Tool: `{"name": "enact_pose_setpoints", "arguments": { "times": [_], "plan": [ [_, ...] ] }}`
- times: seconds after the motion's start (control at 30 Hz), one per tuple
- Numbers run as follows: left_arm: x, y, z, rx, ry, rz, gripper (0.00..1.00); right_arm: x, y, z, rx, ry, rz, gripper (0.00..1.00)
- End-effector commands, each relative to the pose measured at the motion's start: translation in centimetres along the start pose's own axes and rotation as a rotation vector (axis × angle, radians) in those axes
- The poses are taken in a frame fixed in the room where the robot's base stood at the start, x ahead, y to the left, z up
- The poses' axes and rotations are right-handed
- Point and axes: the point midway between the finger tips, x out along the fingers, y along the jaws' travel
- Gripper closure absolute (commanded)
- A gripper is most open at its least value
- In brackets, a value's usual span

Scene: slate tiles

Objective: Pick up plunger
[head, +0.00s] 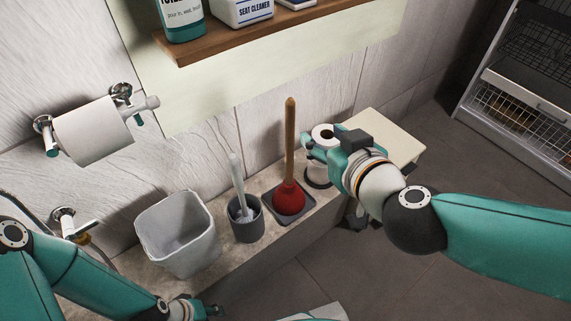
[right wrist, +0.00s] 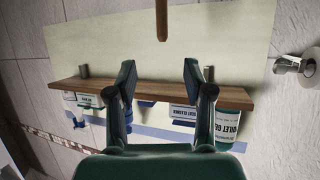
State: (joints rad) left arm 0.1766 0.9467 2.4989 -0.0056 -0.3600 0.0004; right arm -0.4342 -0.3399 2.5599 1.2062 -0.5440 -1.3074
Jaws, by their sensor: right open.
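The plunger (head: 289,196) stands upright on a dark square tray on the stone ledge, its red rubber cup down and its wooden handle pointing up. In the right wrist view the tip of the wooden handle (right wrist: 161,22) shows at the top, beyond the fingertips and roughly between them in line. My right gripper (head: 312,150) is open and empty, just right of the handle and apart from it; its two fingers also show in the right wrist view (right wrist: 160,75). My left gripper (head: 208,310) is low at the bottom edge, and its fingers are mostly hidden.
A toilet brush in a grey holder (head: 246,222) stands left of the plunger, then a grey bin (head: 178,236). A paper roll on a stand (head: 322,133) is close behind my right gripper. A wooden shelf (head: 240,41) with cleaners hangs above. A wire rack (head: 520,90) stands far right.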

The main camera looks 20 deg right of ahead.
Motion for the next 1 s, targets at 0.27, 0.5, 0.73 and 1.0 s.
{"name": "enact_pose_setpoints", "arguments": {
  "times": [0.27, 0.5, 0.73, 1.0],
  "plan": [
    [-1.4, 0.5, 0.0, 0.0, 0.001, 0.0, 0.6, 2.4, 0.1, -0.2, -0.004, -0.006, 0.004, 0.48],
    [-3.2, 1.2, 0.0, 0.0, 0.0, 0.0, 0.6, 5.1, 0.1, -0.3, -0.004, -0.008, 0.004, 0.48],
    [-5.9, 2.1, 0.0, 0.0, 0.0, 0.0, 0.6, 7.5, 0.1, -0.6, -0.005, -0.007, 0.006, 0.48],
    [-5.5, 2.0, 0.1, 0.0, 0.0, 0.0, 0.6, 11.0, -0.1, 0.0, 0.0, 0.002, -0.002, 0.48]
  ]
}}
